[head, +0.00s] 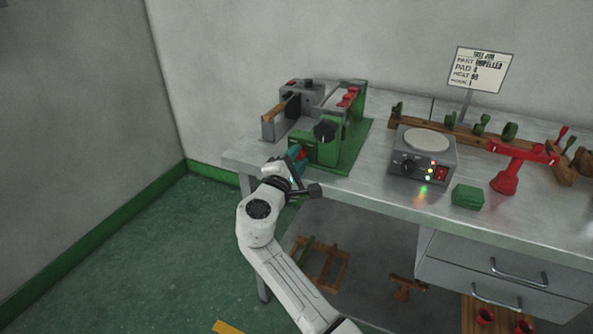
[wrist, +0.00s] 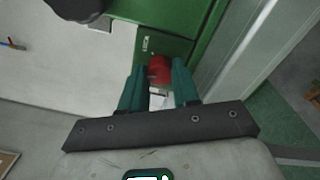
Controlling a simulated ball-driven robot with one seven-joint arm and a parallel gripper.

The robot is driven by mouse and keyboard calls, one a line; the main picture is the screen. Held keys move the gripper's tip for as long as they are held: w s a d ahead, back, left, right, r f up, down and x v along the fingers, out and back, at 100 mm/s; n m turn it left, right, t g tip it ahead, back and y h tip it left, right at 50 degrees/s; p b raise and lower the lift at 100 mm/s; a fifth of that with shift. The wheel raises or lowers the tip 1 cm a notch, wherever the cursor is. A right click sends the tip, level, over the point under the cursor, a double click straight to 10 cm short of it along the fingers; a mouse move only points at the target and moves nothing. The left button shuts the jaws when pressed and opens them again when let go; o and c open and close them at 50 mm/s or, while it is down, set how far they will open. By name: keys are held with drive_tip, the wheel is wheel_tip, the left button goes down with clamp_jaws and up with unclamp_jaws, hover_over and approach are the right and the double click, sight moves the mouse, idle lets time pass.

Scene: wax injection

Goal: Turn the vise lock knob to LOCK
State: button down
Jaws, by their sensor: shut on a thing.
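The green vise machine (head: 352,140) stands at the left end of the metal workbench. A red knob (wrist: 159,68) is on its green front face, low down, between the two teal fingers of my gripper (wrist: 159,84). The fingers are shut on the red knob, one on each side. In the head view my gripper (head: 297,155) is at the front left of the machine, and it hides most of the knob. A small pale mark (wrist: 146,43) shows on the green face beside the knob. I cannot read it or tell the knob's setting.
A hot-plate box (head: 422,160), green block (head: 467,196), red stand (head: 505,180) and sign (head: 477,72) are to the right. Bare bench lies between.

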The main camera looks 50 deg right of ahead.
drive_tip(key=m+b, duration=0.2)
drive_tip(key=b, duration=0.1)
drive_tip(key=m+b, duration=0.3)
drive_tip(key=f+m+b, duration=0.1)
drive_tip(key=m+b, duration=0.1)
drive_tip(key=shift+m+g+b, duration=0.3)
drive_tip(key=shift+b, duration=0.1)
drive_tip(key=m+b, duration=0.4)
drive_tip(key=shift+r+m+b, duration=0.2)
drive_tip(key=shift+m+b, duration=0.15)
drive_tip(key=shift+m, duration=0.05)
drive_tip(key=c, duration=0.8)
unclamp_jaws()
drive_tip(key=shift+r, duration=0.1)
